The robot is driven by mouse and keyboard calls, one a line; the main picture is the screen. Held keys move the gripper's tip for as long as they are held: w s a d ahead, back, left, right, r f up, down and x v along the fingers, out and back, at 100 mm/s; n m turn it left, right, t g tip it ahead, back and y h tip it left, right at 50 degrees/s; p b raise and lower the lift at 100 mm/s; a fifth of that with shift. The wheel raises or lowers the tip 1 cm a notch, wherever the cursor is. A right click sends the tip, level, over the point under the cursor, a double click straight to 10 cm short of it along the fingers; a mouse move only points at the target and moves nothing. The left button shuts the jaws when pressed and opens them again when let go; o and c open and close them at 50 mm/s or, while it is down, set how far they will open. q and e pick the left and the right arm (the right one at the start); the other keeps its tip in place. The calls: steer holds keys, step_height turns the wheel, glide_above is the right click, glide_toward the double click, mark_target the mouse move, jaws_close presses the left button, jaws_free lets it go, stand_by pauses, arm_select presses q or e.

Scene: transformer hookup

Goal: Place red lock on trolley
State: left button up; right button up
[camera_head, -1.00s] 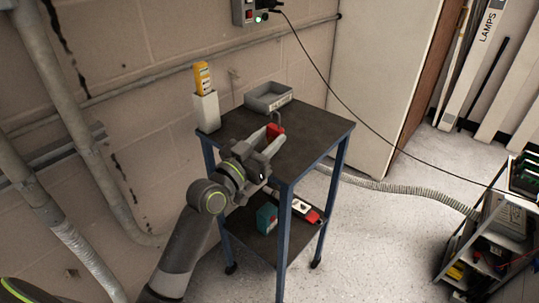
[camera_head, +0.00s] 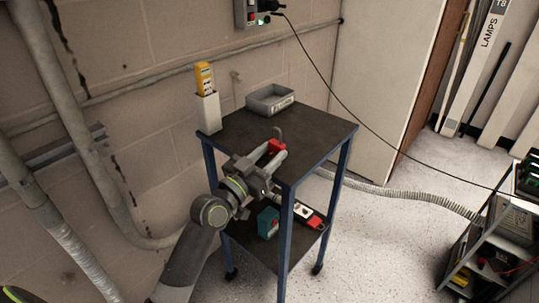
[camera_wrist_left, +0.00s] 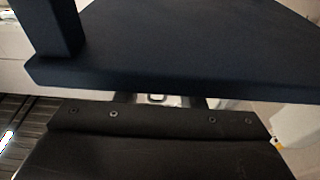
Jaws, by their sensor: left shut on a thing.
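The red lock (camera_head: 275,147) with its grey shackle is between the fingers of my left gripper (camera_head: 274,156), which is shut on it. The gripper is over the front part of the top shelf of the trolley (camera_head: 318,131), a dark top on blue legs. I cannot tell whether the lock touches the shelf. In the left wrist view the dark trolley frame (camera_wrist_left: 190,50) fills the upper part, and the lock is hidden. My right gripper is not in view.
A grey tray (camera_head: 270,104) and a white holder (camera_head: 208,113) with a yellow device (camera_head: 204,76) stand at the back of the top shelf. A teal box (camera_head: 268,222) and a red-and-white item (camera_head: 308,216) lie on the lower shelf. The right of the top is clear.

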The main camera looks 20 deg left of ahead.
arm_select(q)
steer(key=o, duration=1.1)
steer(key=shift+r, duration=0.15)
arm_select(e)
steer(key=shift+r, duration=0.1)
